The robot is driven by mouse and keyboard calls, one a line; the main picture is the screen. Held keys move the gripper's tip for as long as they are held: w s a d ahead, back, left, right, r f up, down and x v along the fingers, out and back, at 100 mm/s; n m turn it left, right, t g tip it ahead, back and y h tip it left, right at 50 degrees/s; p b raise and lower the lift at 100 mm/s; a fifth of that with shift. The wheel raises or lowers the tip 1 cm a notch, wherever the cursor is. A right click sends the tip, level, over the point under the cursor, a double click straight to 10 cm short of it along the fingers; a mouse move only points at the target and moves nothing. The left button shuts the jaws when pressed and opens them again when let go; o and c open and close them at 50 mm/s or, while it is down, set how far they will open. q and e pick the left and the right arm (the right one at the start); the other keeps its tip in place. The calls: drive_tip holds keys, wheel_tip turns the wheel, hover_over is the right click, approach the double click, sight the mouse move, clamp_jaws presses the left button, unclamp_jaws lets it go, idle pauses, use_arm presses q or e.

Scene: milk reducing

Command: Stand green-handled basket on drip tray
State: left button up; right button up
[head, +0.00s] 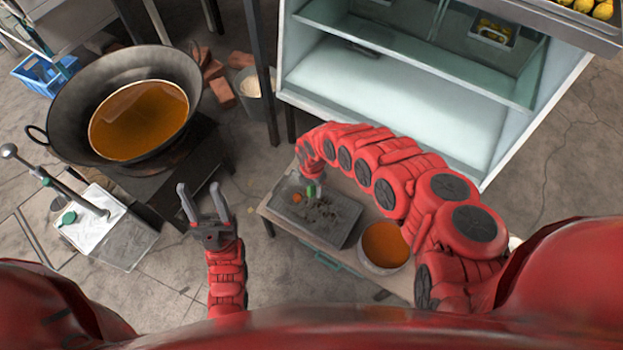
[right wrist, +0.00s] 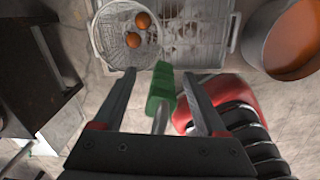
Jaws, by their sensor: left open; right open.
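The green handle (right wrist: 161,82) lies between the two spread fingers of my right gripper (right wrist: 157,76), which is open around it. The handle's wire basket (right wrist: 122,20) holds two orange-brown balls and sits at the left end of the grey drip tray (right wrist: 215,60). Whether the basket stands flat in the tray, I cannot tell. In the head view, the green handle (head: 311,190) shows just below my right wrist at the tray (head: 343,238), and the right fingers are mostly hidden. My left gripper (head: 203,190) is open and empty, left of the tray.
A pot of orange-brown liquid (head: 385,246) stands right of the tray on the low table (head: 275,207). A big wok of oil (head: 140,118) is on a dark stove at left. A white-topped box with a lever (head: 90,225) stands lower left. A glass cabinet (head: 400,90) rises behind.

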wheel_tip(320, 180, up, 17)
drive_tip(key=p, duration=0.4)
drive_tip(key=shift+s+d+r, duration=0.15)
drive_tip(key=shift+s+d, duration=0.1)
drive_tip(key=shift+s, duration=0.15)
drive_tip(key=shift+a, duration=0.1)
